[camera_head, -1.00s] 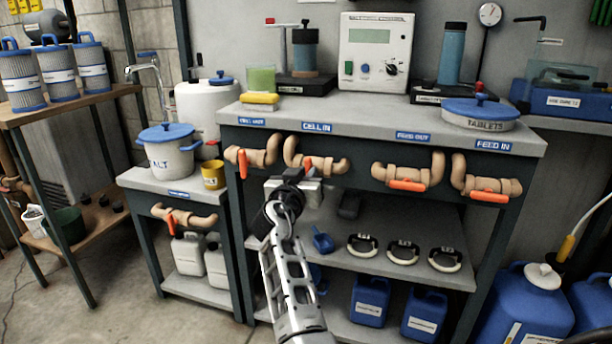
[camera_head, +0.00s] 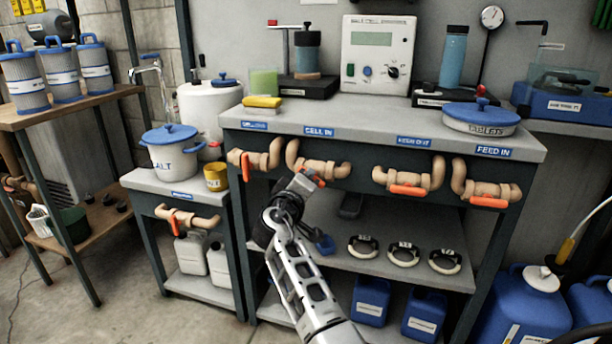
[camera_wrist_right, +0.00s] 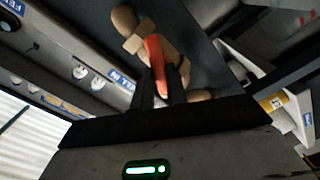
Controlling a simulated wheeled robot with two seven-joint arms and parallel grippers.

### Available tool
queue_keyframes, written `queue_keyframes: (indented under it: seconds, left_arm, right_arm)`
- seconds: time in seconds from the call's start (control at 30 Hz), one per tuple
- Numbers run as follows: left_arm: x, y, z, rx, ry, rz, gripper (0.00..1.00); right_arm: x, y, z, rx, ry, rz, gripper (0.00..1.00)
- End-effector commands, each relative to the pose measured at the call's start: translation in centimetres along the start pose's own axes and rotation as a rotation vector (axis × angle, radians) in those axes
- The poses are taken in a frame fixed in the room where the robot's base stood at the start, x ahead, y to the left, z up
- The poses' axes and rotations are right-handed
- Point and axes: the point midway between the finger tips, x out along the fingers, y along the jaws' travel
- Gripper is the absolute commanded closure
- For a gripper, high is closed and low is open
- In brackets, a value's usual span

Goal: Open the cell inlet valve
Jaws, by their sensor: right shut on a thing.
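The cell inlet valve (camera_head: 332,170) is a tan pipe fitting under the "CELL IN" label (camera_head: 318,131) on the bench front. Its orange lever (camera_wrist_right: 155,58) runs between the fingers of my right gripper (camera_wrist_right: 163,88) in the right wrist view. In the head view my right gripper (camera_head: 306,183) is at this valve, tilted up to the right and shut on the lever. The gripper covers much of the lever there, so its exact angle is hard to read. My left gripper is not in view.
The neighbouring valve at left (camera_head: 256,160) has its orange lever hanging down. The two valves at right (camera_head: 408,178) (camera_head: 486,185) have levers lying along their pipes.

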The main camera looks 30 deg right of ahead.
Motion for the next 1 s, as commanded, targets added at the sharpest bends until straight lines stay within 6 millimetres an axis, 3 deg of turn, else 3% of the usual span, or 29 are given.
queue_keyframes:
  seconds: [0.33, 0.5, 1.0]
  left_arm:
    - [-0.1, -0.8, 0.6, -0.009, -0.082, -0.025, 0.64]
    - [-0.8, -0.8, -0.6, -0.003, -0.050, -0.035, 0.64]
    - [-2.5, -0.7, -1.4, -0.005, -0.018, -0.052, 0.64]
  right_arm:
    - [0.0, 0.0, -0.2, -0.314, 0.003, 0.000, 1.00]
    - [0.0, -0.2, -0.1, -0.431, 0.003, 0.000, 1.00]
    - [0.0, -0.4, 0.0, -0.580, 0.004, 0.001, 1.00]
